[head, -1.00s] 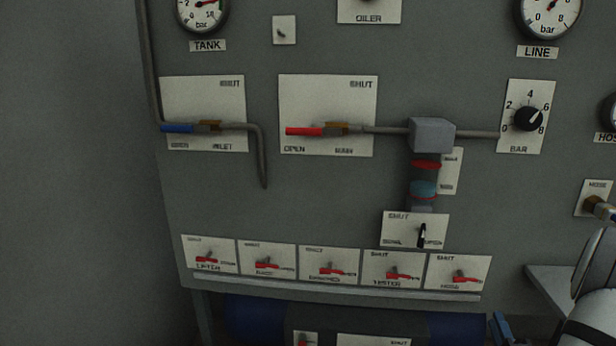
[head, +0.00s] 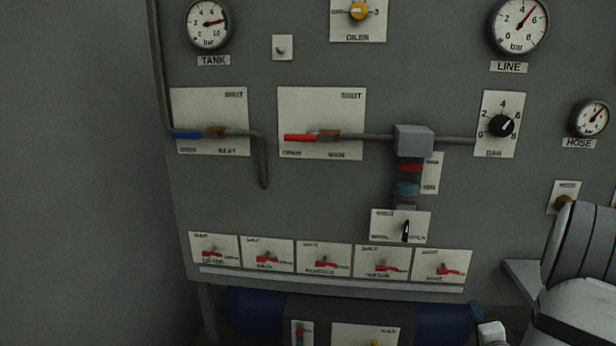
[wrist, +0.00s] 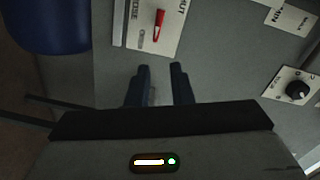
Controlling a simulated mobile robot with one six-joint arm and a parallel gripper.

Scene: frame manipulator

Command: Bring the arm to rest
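My arm (head: 585,275) shows at the lower right of the head view, folded in front of the panel's right side. My gripper (wrist: 160,68) is in the wrist view, with its two dark blue fingers apart and nothing between them. Beyond the fingertips in that view is a plate with a red lever (wrist: 159,25), apart from the fingers as far as I can see. The fingers cannot be made out clearly in the head view.
The grey panel (head: 330,205) carries gauges, a blue inlet lever (head: 187,135), a red main lever (head: 300,138) and a black dial (head: 501,126). Several small red levers line its lower edge. A blue tank (head: 455,320) lies below. A grey shelf (head: 522,272) juts out near my arm.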

